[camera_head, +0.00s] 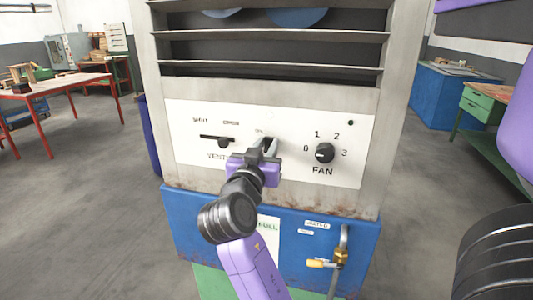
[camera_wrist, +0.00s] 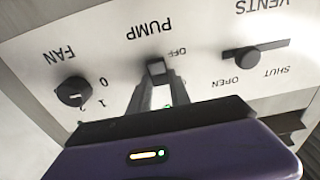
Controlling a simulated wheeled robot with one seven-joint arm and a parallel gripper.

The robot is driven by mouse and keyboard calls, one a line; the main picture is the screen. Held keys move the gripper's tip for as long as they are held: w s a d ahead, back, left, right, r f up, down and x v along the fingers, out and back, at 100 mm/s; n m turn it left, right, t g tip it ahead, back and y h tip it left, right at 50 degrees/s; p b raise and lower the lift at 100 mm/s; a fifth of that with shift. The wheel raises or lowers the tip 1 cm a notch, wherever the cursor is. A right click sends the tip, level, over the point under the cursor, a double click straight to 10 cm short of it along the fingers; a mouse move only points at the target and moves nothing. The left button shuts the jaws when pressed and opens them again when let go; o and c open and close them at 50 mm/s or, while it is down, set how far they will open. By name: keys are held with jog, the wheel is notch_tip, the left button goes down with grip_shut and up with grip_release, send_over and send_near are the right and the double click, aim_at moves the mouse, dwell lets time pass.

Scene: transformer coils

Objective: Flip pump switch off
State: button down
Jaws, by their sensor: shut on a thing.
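The pump switch (camera_wrist: 155,66) is a small dark grey lever on the white control panel (camera_head: 190,120). It shows in the wrist view, which is upside down, between the fingertips of my gripper (camera_wrist: 154,84). The words PUMP and OFF are printed beside it. In the head view my gripper (camera_head: 267,146) is at the middle of the panel and hides the switch and most of its label. The fingers are shut on the switch. Which way the lever is thrown is hard to tell.
The fan dial (camera_head: 324,153) is right of my gripper, its pointer toward 0. The vents slider (camera_head: 222,142) is to the left. A brass tap and pipe (camera_head: 341,258) stick out from the blue base (camera_head: 190,230) below. A red-legged workbench (camera_head: 75,80) stands at left.

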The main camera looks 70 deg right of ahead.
jog(key=shift+f+h+b, duration=0.65)
jog(key=shift+h+b, duration=0.25)
jog(key=shift+b, duration=1.95)
jog(key=h+b, duration=0.1)
jog(key=b, duration=0.4)
jog(key=shift+f+h+b, duration=0.2)
jog(key=shift+h+b, duration=0.1)
jog(key=shift+b, duration=0.1)
jog(key=shift+r+h+b, duration=0.15)
jog(key=shift+h+b, duration=0.25)
jog(key=shift+b, duration=0.55)
jog(key=shift+a+r, duration=0.1)
jog(key=c, duration=1.2)
grip_release()
jog(key=b+v, duration=0.1)
jog(key=v, duration=0.6)
jog(key=shift+a+f, duration=0.2)
jog(key=shift+a, duration=0.15)
